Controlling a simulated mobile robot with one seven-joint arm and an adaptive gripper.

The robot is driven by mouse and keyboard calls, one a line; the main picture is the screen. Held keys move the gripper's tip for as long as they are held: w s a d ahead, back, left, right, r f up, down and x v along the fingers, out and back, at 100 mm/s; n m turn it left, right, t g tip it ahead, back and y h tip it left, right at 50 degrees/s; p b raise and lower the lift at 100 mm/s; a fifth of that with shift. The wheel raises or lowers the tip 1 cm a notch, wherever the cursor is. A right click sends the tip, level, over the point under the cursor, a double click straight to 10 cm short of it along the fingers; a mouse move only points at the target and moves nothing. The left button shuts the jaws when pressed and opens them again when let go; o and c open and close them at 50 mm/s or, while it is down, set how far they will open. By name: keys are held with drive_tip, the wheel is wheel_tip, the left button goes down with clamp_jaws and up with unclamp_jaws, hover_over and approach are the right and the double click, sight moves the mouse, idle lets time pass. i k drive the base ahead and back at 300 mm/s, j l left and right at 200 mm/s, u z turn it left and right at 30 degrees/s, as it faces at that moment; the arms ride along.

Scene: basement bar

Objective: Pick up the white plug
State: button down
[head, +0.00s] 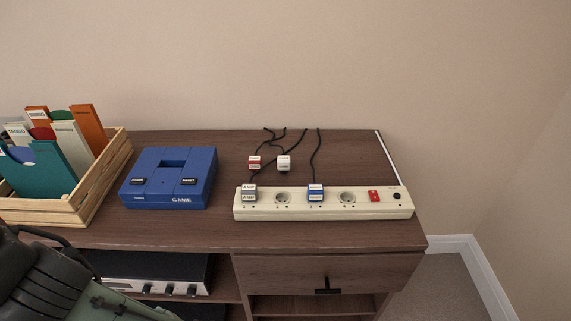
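A white plug (284,162) lies on the dark wooden cabinet top behind the power strip, with a black cord running back from it. A red and white plug (254,163) lies to its left, also on a black cord. The cream power strip (370,211) holds a grey and white plug (249,193) at its left end and a blue and white plug (316,193) near its middle. My arm shows at the lower left, well away from the plugs. The fingertips of my gripper are not visible.
A blue game console (170,178) sits left of the strip. A wooden crate (105,175) of folders stands at the far left. A silver amplifier (150,287) is on the shelf below. Wall is close behind the cords. The cabinet top (225,225) is bare between console and strip.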

sight(283, 162)
drive_tip(key=l+u, duration=0.2)
drive_tip(key=l, duration=0.25)
drive_tip(key=k+l+u, duration=0.2)
drive_tip(key=l, duration=0.25)
drive_tip(key=k+l+u, duration=0.2)
drive_tip(key=l, duration=0.2)
drive_tip(key=i, duration=0.6)
